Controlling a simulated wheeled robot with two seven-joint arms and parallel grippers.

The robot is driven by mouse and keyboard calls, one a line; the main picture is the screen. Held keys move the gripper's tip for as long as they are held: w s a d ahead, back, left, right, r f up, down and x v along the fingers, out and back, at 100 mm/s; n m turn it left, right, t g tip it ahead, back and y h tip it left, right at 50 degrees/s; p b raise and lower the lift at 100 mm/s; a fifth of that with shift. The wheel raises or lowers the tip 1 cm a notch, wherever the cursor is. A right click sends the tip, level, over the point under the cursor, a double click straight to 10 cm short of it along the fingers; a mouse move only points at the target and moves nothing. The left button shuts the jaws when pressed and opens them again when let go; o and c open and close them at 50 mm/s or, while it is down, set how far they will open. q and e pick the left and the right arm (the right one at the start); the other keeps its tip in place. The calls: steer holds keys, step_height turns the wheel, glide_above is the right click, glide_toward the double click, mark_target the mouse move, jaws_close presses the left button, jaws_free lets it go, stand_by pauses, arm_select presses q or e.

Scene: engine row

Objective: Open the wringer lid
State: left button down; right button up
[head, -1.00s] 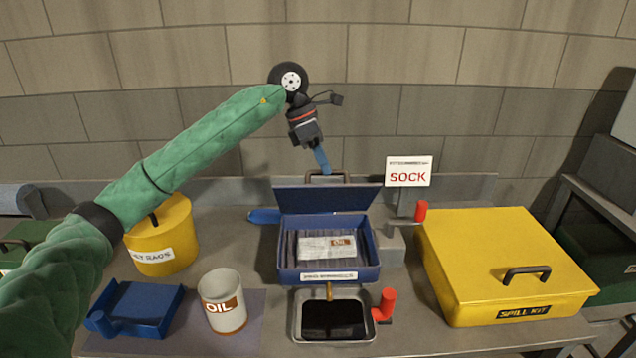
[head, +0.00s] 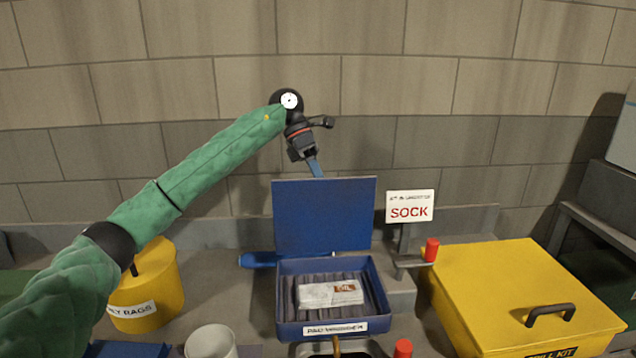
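The wringer is a blue box (head: 290,314) with a "PAD WRINGER" label, seen in the middle of the head view. Its blue lid (head: 324,217) stands raised at the back edge, its inner face toward me. A whitish packet (head: 330,294) with a brown label lies on the dark ribbed insert inside. My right gripper is out of view.
A yellow rag can (head: 147,300) is at left, a white cup (head: 211,342) at the bottom. A red-knobbed crank (head: 431,250), a "SOCK" sign (head: 409,206) and a yellow spill kit (head: 520,290) are at right. The stone wall (head: 420,90) rises behind.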

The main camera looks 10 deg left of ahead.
arm_select(q)
steer(key=shift+w+a+f+g+h, duration=0.15)
steer(key=shift+w+f+g, duration=0.3)
steer(key=shift+w, duration=0.2)
steer(key=shift+w+a+f+g+h, duration=0.15)
steer(key=shift+w+f+g, duration=0.25)
steer(key=shift+w, duration=0.2)
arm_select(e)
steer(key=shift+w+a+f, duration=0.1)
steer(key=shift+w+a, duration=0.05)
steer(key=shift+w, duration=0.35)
arm_select(q)
steer(key=c, duration=1.7)
jaws_free()
steer(key=shift+o, duration=1.2)
steer(key=shift+w, duration=0.1)
steer(key=shift+r, duration=0.15)
steer(key=shift+r, duration=0.1)
